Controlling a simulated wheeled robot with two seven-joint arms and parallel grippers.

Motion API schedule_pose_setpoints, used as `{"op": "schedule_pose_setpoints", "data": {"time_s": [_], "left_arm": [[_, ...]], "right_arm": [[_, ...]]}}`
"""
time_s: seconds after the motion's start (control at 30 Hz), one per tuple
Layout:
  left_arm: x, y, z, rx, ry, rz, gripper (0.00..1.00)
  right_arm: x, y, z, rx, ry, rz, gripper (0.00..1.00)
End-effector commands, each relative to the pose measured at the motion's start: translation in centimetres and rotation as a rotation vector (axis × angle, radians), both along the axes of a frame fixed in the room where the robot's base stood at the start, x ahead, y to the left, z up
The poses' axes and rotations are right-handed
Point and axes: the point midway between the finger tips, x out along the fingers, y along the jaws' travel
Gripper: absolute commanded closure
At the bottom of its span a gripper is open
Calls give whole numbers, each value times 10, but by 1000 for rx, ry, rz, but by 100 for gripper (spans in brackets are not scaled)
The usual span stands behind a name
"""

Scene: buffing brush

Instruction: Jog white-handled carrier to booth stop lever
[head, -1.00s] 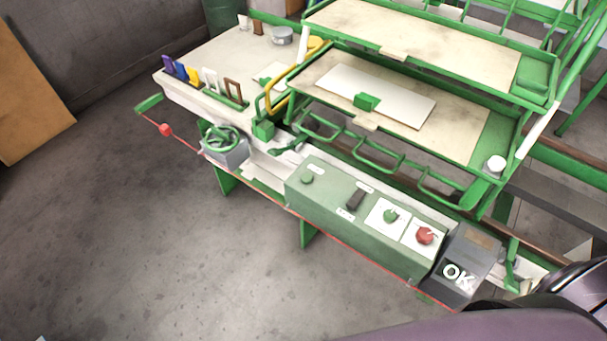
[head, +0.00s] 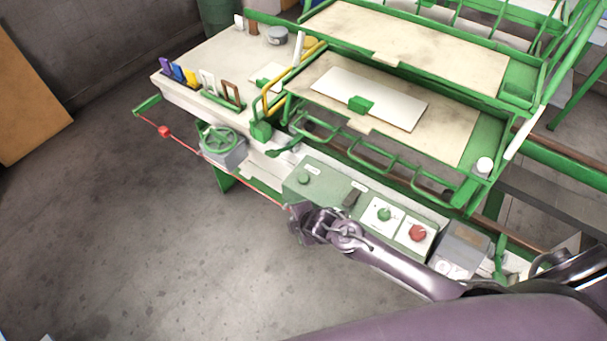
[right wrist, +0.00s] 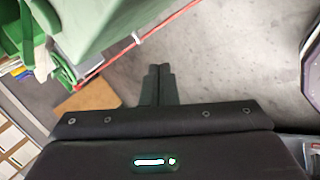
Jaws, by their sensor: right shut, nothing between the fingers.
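A green-framed carrier with pale trays hangs over the rail in the head view; its lower tray (head: 450,142) has white bars at its sides, one at the right (head: 524,132). My right gripper (head: 296,218) is at the box's front left edge, also in the right wrist view (right wrist: 158,70), shut and empty. My left gripper is not visible.
A green handwheel (head: 218,138) on a grey housing stands left of the box. A red cord with a red ball (head: 165,132) runs along the front. The concrete floor in front is clear.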

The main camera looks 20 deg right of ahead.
Motion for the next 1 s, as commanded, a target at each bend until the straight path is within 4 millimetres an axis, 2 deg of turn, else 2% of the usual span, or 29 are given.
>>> {"op": "schedule_pose_setpoints", "data": {"time_s": [0.03, 0.1, 0.2, 0.3, 0.4, 0.5, 0.6, 0.73, 1.0], "left_arm": [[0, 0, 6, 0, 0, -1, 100], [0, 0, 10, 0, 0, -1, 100], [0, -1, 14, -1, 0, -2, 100], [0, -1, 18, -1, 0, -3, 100], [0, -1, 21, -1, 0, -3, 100], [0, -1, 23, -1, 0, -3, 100], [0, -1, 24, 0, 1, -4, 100], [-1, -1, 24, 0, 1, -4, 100], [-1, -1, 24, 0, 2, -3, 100]], "right_arm": [[20, 11, 38, -88, -86, 157, 100], [41, 25, 79, -273, -214, 441, 100], [62, 27, 112, -577, -372, 833, 100], [77, 14, 135, -883, -487, 1181, 100], [87, -7, 150, -1155, -555, 1474, 100], [94, -31, 160, -1360, -581, 1692, 100], [97, -49, 165, -1492, -589, 1838, 100], [98, -60, 168, -1571, -589, 1931, 100], [98, -61, 167, -1581, -591, 1944, 100]]}}
